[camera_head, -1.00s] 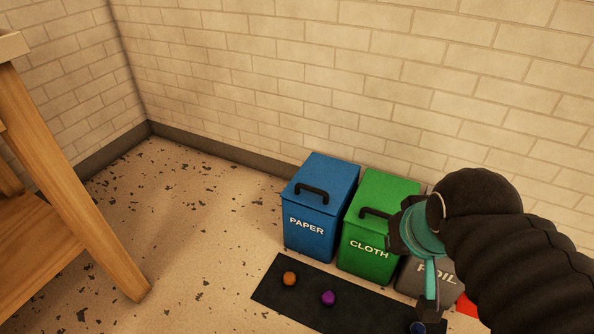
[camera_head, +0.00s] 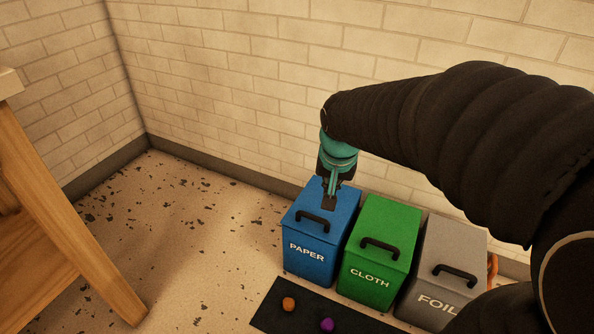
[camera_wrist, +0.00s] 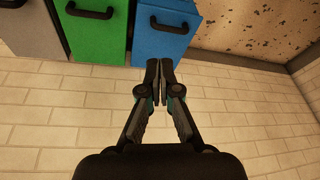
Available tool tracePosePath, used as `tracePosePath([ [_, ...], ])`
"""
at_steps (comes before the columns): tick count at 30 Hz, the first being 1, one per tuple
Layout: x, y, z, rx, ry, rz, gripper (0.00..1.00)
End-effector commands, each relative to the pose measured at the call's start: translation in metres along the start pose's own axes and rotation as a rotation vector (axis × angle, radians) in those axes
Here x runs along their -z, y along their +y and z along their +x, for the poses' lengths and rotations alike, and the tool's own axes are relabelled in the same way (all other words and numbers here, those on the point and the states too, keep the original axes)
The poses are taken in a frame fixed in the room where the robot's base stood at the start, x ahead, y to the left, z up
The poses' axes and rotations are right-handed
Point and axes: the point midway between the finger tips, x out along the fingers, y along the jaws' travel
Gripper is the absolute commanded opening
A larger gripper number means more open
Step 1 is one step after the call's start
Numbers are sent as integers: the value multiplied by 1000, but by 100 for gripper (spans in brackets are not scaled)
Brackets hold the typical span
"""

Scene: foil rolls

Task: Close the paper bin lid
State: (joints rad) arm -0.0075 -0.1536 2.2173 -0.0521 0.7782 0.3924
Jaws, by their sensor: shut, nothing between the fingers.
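The blue paper bin (camera_head: 312,262) stands at the left end of the bin row against the wall, and its lid (camera_head: 338,222) lies flat on top. A black handle (camera_head: 312,223) sits at the lid's front. My gripper (camera_head: 330,204) is shut and empty, pointing down over the rear part of the paper lid. Whether the fingertips touch the lid, I cannot tell. In the wrist view, my gripper (camera_wrist: 158,64) shows its fingers together just beside the blue paper bin (camera_wrist: 165,40).
The green cloth bin (camera_head: 375,280) and the grey foil bin (camera_head: 440,290) stand to the right, both with lids down. A black mat (camera_head: 280,318) in front bears an orange ball (camera_head: 289,304) and a purple ball (camera_head: 327,324). A wooden table (camera_head: 60,230) stands at left.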

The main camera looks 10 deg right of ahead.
Motion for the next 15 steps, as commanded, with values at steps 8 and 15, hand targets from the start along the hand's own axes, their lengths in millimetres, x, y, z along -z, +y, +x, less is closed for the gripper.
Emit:
tracePosePath([
  [8, 52, -28, 62, -61, -79, 152, 0],
  [15, 71, -42, 109, -98, -113, 241, 0],
])
